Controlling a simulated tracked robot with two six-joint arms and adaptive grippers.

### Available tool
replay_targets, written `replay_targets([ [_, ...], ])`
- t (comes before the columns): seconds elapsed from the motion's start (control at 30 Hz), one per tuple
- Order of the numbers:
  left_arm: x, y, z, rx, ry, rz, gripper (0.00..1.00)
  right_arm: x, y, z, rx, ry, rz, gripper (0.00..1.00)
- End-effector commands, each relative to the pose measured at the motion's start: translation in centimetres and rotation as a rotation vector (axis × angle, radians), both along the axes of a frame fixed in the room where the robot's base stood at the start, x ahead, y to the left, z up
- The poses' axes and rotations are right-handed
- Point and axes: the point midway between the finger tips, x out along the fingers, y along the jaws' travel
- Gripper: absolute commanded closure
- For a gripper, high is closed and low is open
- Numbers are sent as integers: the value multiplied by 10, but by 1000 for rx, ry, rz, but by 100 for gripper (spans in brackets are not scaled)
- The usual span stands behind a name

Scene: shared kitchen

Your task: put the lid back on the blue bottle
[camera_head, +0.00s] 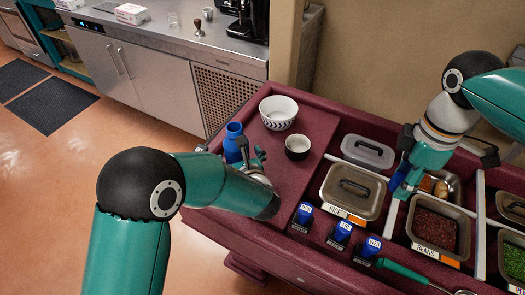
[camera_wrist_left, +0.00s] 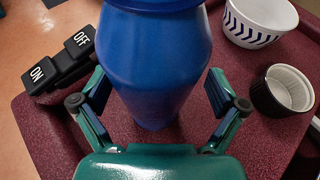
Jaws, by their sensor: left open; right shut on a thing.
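The blue bottle (camera_head: 233,143) stands upright at the left end of the maroon counter, its top showing no separate lid. In the left wrist view the bottle (camera_wrist_left: 155,60) fills the middle. My left gripper (camera_head: 250,158) is open, with one finger on each side of the bottle and visible gaps between fingers and bottle. My right gripper (camera_head: 404,188) is shut on a small blue thing (camera_head: 399,178), which looks like the lid and is partly hidden by the fingers. It is above the food containers, well to the right of the bottle.
A patterned white bowl (camera_head: 278,112) and a small dark bowl (camera_head: 297,147) stand right of the bottle. A lidded rice container (camera_head: 352,190), a beans container (camera_head: 436,228) and several blue switches (camera_head: 342,231) lie further right. A black ON/OFF switch (camera_wrist_left: 62,64) is beside the bottle.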

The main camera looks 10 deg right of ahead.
Motion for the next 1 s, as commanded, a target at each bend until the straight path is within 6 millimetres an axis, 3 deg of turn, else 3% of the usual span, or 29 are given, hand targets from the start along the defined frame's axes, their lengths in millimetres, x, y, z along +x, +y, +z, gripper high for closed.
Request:
replay_targets([
  [0.23, 0, 6, 0, 0, 0, 11, 6, 4, 3, 0, 1, 1, 11, 72],
  [0.63, 0, 7, 1, 0, 0, 13, 73, 4, 4, 0, 0, 0, 13, 72],
  [1.0, 0, 8, 4, 0, -2, 14, 74, 5, 4, 1, 0, 0, 14, 72],
])
